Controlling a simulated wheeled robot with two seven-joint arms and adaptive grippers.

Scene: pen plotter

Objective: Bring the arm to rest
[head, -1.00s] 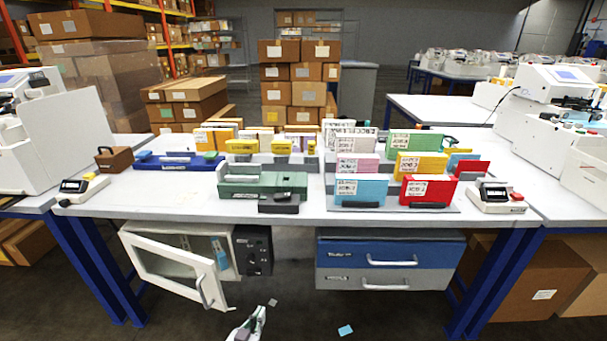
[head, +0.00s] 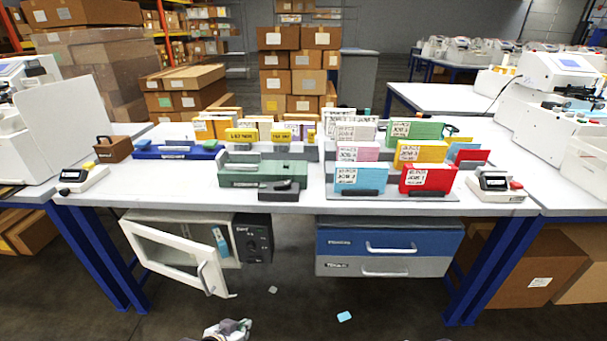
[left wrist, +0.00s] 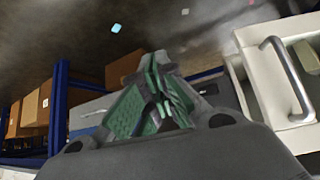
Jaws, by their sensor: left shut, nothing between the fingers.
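My left gripper (head: 238,326) shows at the bottom edge of the head view, low in front of the table and below the open cabinet. In the left wrist view its green-padded fingers (left wrist: 158,85) are together with nothing between them. Most of the left arm is out of the head view.
A white cabinet (head: 143,219) under the table has its door (head: 165,261) swung open, close to the left gripper. A blue and grey drawer unit (head: 340,243) hangs to the right. Paper scraps (head: 344,316) lie on the floor. The table (head: 130,187) carries a green device and coloured job folders.

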